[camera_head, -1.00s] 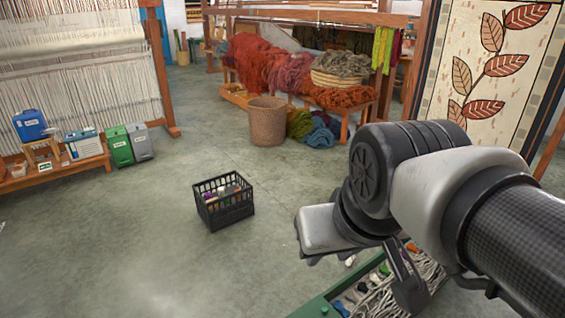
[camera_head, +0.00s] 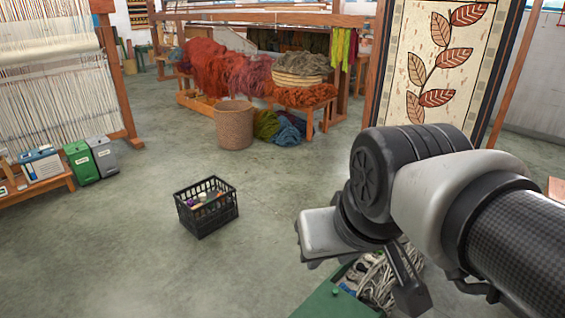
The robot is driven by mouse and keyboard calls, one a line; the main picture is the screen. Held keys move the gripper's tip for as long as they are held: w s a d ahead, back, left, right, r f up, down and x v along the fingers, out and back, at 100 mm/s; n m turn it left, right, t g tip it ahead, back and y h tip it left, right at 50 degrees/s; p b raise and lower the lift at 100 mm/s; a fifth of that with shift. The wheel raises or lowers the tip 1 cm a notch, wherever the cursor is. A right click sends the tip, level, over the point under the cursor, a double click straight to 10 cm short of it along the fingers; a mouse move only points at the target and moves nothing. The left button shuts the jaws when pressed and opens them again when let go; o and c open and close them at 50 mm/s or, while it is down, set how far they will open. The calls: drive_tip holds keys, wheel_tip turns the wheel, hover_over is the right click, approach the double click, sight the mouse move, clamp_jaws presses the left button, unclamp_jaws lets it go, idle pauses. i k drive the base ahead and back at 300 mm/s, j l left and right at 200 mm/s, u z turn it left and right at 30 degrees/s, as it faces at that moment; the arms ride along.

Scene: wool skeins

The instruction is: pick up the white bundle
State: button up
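My gripper (camera_head: 405,288) hangs at the lower right, over a green box (camera_head: 338,304). One dark finger shows, and the other is hidden or unclear, so its opening cannot be judged. In the box, a pale, whitish tangle of cord or yarn (camera_head: 376,287) shows behind and beside the finger. I cannot tell whether this is the white bundle or whether the gripper touches it. A black crate (camera_head: 208,218) on the floor, left of the gripper, holds several small items, some of them pale.
A wicker basket (camera_head: 234,126) stands beyond the crate, before a bench of red wool (camera_head: 222,70). Green and grey boxes (camera_head: 84,163) stand at the left by a loom. A leaf-patterned hanging (camera_head: 440,65) is at the back right. The floor around the crate is clear.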

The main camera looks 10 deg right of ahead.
sight(368, 257)
drive_tip(key=j+z, duration=0.25)
drive_tip(key=j, duration=0.3)
drive_tip(key=j+z, duration=0.3)
drive_tip(key=j, duration=0.25)
drive_tip(key=j+z, duration=0.75)
drive_tip(key=j, duration=0.25)
drive_tip(key=j+z, duration=0.85)
drive_tip(key=j, duration=0.15)
drive_tip(key=j+z, duration=0.35)
drive_tip(key=j, duration=0.2)
drive_tip(key=j+z, duration=0.35)
drive_tip(key=j, duration=0.15)
drive_tip(key=j+z, duration=0.3)
drive_tip(key=j, duration=0.25)
drive_tip(key=k+j+z, duration=0.15)
drive_tip(key=j+z, duration=0.2)
drive_tip(key=j, duration=0.15)
drive_tip(key=j+z, duration=0.35)
drive_tip(key=j, duration=0.2)
drive_tip(key=j+z, duration=0.3)
drive_tip(key=j, duration=0.25)
drive_tip(key=i+j+z, duration=0.1)
drive_tip(key=j+z, duration=0.15)
drive_tip(key=j, duration=0.3)
drive_tip(key=j+z, duration=0.25)
drive_tip(key=j, duration=0.3)
drive_tip(key=j+z, duration=0.2)
drive_tip(key=j, duration=0.95)
